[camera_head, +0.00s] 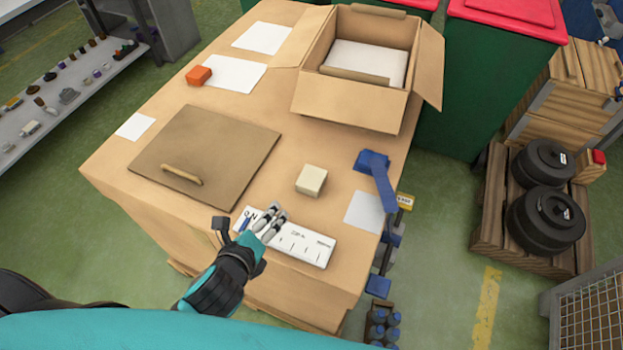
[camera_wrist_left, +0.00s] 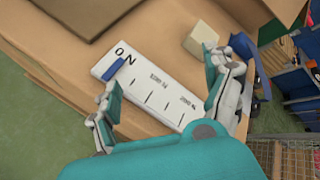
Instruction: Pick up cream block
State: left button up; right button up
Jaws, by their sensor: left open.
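The cream block (camera_head: 311,180) sits on the tan table, just behind a white labelled panel (camera_head: 308,244). The block also shows in the left wrist view (camera_wrist_left: 201,38), at the top, beyond the right-hand finger. My left gripper (camera_head: 270,222) is over the panel, in front and to the left of the block. In the left wrist view its fingers (camera_wrist_left: 160,74) are spread wide with nothing between them but the view of the panel below. The gripper is apart from the block. My right gripper is not in view.
A brown board with a handle (camera_head: 205,150) lies left of the block. An open cardboard box (camera_head: 350,103) stands at the back. A blue device (camera_head: 374,163) is at the right table edge. An orange block (camera_head: 199,75) lies far left. The table around the cream block is clear.

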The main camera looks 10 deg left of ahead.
pick_arm(q)
jog(key=d+m, duration=0.1)
jog(key=m, duration=0.2)
jog(key=d+r+m+t+h, duration=0.1)
jog(key=m, duration=0.2)
jog(key=d+r+m+t+h, duration=0.1)
jog(key=m, duration=0.2)
jog(key=shift+w+d+r, duration=0.15)
jog(key=shift+w+d, duration=0.15)
jog(key=shift+w, duration=0.05)
jog(key=shift+d+r+m, duration=0.1)
jog(key=shift+d+m, duration=0.15)
jog(key=shift+m, duration=0.55)
jog(key=shift+w+d+m+h, duration=0.15)
jog(key=shift+w+m+h, duration=0.15)
jog(key=shift+m, duration=0.1)
jog(key=p, duration=0.2)
send_near(310, 181)
jog(key=x, duration=0.4)
jog(key=shift+w+d, duration=0.15)
jog(key=shift+w, duration=0.25)
jog(key=shift+p+x, duration=0.35)
jog(key=shift+x, duration=2.35)
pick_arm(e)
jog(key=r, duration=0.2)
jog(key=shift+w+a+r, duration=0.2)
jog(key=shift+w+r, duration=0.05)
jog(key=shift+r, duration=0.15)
pick_arm(q)
jog(key=shift+s, duration=0.1)
